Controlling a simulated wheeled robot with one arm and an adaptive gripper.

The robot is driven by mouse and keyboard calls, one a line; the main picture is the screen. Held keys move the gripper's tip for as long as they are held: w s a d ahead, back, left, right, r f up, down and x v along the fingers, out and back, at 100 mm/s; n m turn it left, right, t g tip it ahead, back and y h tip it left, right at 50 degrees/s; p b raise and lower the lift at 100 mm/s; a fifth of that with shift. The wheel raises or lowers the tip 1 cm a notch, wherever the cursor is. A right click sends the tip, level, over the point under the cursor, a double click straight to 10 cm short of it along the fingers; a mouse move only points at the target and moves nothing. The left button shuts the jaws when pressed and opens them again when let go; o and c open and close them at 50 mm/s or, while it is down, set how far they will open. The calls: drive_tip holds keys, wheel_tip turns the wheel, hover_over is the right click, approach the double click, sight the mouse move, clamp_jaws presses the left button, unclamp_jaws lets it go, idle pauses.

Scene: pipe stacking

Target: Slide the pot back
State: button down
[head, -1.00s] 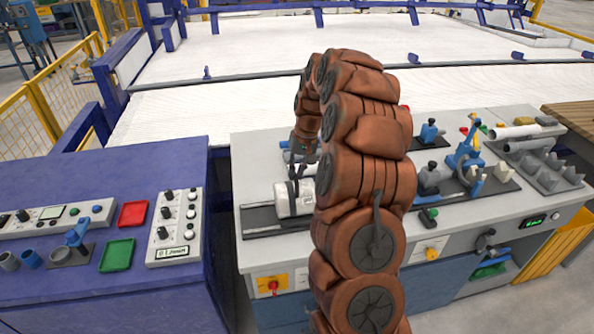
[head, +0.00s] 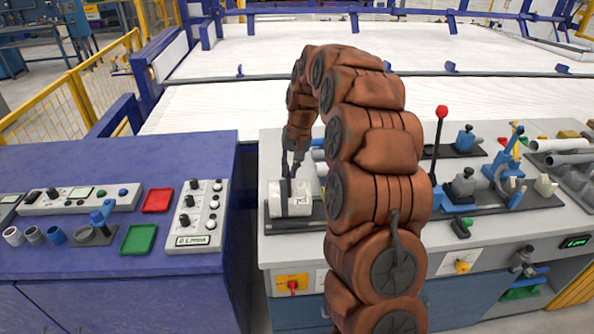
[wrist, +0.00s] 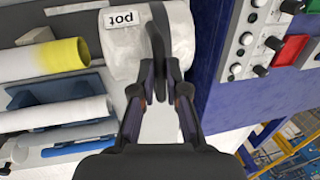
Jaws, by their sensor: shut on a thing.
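The pot (head: 276,207) is a white, rounded block with a label, at the left end of a dark track (head: 280,228) on the grey bench. In the wrist view the pot (wrist: 182,38) is at the top, its "pot" label upside down. My gripper (head: 291,183) reaches down onto the pot from behind and above. In the wrist view the fingers of my gripper (wrist: 162,60) are close together against the pot and shut on it. The exact grip point is partly hidden by the fingers.
A blue console (head: 120,260) stands left of the bench across a narrow gap. In the wrist view, a yellow-ended pipe (wrist: 45,58) and a white pipe (wrist: 55,112) lie left of the fingers. Levers and clamps (head: 465,185) stand on the bench's right side.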

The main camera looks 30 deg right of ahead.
drive_tip(key=shift+w+a+r, duration=0.1)
drive_tip(key=shift+a, duration=0.1)
drive_tip(key=c, duration=1.4)
unclamp_jaws()
drive_tip(key=shift+a, duration=0.15)
drive_tip(key=shift+o, duration=1)
drive_tip(key=shift+d, duration=0.2)
wheel_tip(320, 180, up, 12)
drive_tip(key=d, duration=0.2)
drive_tip(key=shift+s, duration=0.45)
